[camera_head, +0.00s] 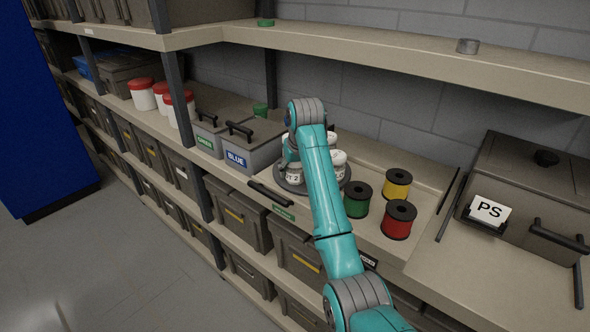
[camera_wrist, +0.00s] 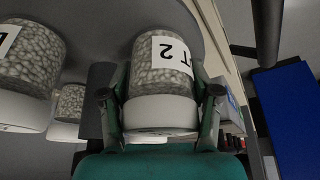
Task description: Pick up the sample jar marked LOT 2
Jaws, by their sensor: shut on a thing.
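The LOT 2 sample jar (camera_wrist: 148,55) is clear, full of pale pellets, with a white lid and a white label reading "T 2", upside down in the wrist view. My gripper (camera_wrist: 160,98) is shut on it, one finger on each side near the lid. In the head view the jar (camera_head: 293,176) shows beside my arm, which hides most of the gripper. The jar is at the grey round turntable (camera_head: 292,188); I cannot tell whether it touches it. Other pellet jars (camera_wrist: 30,65) stand on the turntable, one close to the left finger.
Green (camera_head: 357,200), yellow (camera_head: 397,184) and red (camera_head: 397,220) spools stand right of the turntable. Grey bins marked BLUE (camera_head: 236,160) and GREEN (camera_head: 205,141) stand left. An upper shelf (camera_head: 400,62) runs overhead. A PS box (camera_head: 535,185) is at right.

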